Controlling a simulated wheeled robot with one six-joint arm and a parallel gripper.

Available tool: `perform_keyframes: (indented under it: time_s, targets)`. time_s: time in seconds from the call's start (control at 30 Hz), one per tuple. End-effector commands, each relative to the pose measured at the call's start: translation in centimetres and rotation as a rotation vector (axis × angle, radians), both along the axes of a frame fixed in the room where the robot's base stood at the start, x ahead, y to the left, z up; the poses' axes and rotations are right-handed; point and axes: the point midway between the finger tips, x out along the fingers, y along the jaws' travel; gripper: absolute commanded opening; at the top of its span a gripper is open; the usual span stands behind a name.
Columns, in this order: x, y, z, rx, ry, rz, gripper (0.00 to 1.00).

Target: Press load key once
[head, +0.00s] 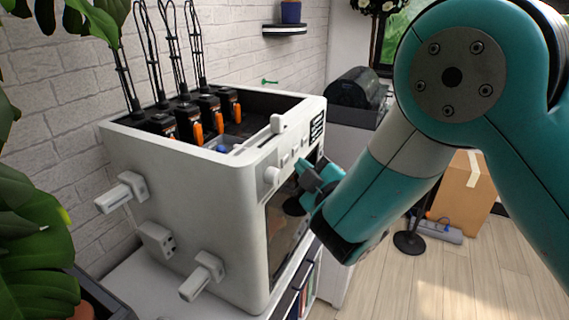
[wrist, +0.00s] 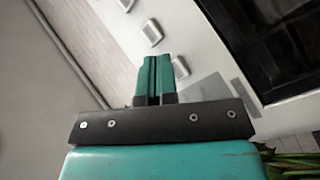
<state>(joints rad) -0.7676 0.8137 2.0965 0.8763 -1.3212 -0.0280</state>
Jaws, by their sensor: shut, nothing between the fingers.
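A white machine (head: 190,215) stands on a white shelf unit in the head view. Its upper front band carries a round knob (head: 271,175), small pale keys (head: 285,160) and a dark display (head: 317,127). In the wrist view several keys sit in a slanting row: one at the top edge (wrist: 127,4), a middle one (wrist: 152,33) and a lower one (wrist: 181,68). No labels are readable, so I cannot tell which is the load key. My gripper (head: 307,173) is shut and empty in front of the band. In the wrist view its fingertips (wrist: 155,60) appear between the middle and lower keys; contact is unclear.
The machine's dark front window (wrist: 275,40) lies right of the keys in the wrist view. A leafy plant (head: 35,220) stands at left. A cardboard box (head: 465,195) is on the floor behind my arm.

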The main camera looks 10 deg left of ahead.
Motion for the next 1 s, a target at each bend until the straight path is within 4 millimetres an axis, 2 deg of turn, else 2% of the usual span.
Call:
perform_keyframes:
  time_s: [0.27,0.7,1.0]
  targets:
    - [-0.1,-0.4,0.0,0.001,-0.001,-0.001,0.00]
    - [-1.5,-4.3,-0.1,0.000,0.000,-0.001,0.00]
    - [-1.7,-4.7,0.1,0.000,-0.001,-0.001,0.00]
